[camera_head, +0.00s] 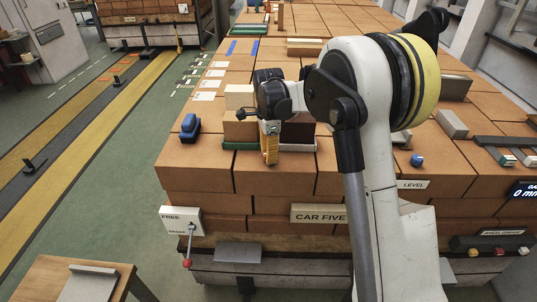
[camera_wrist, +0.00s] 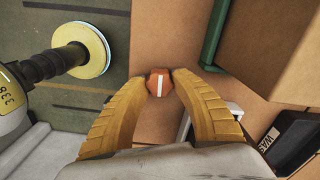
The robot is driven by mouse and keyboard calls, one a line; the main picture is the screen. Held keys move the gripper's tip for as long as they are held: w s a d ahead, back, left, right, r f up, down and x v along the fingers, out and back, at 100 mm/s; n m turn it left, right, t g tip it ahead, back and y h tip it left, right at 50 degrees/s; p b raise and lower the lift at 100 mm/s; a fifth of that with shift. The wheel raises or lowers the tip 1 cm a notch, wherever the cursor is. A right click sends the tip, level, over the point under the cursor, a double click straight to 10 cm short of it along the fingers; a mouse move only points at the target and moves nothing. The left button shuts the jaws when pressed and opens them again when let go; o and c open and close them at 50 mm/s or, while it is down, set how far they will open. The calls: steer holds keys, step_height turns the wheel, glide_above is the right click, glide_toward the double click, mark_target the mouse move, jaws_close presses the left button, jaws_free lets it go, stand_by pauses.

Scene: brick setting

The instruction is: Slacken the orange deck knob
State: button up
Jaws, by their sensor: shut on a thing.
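The orange knob (camera_wrist: 158,83) shows in the wrist view as a small faceted cap with a white line across its top. My gripper (camera_wrist: 159,80) has its two yellow fingers on either side of the knob, shut on it. In the head view my gripper (camera_head: 269,146) points down at the brick deck (camera_head: 207,152) of the car, in front of a stack of bricks. The knob is hidden behind the fingers in that view.
A lever with a red end (camera_head: 187,263) hangs by the FREE plate (camera_head: 181,219). Loose bricks stand behind my gripper. Green floor lies left.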

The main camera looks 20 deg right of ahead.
steer(key=n, duration=0.3)
steer(key=shift+n, duration=0.4)
steer(key=n, duration=0.4)
steer(key=shift+n, duration=0.3)
steer(key=n, duration=0.4)
steer(key=shift+n, duration=0.3)
steer(key=n, duration=0.4)
steer(key=shift+b, duration=0.3)
steer(key=n, duration=0.8)
steer(key=shift+n, duration=0.3)
steer(key=n, duration=0.8)
steer(key=shift+a+n, duration=0.1)
steer(key=shift+n, duration=0.2)
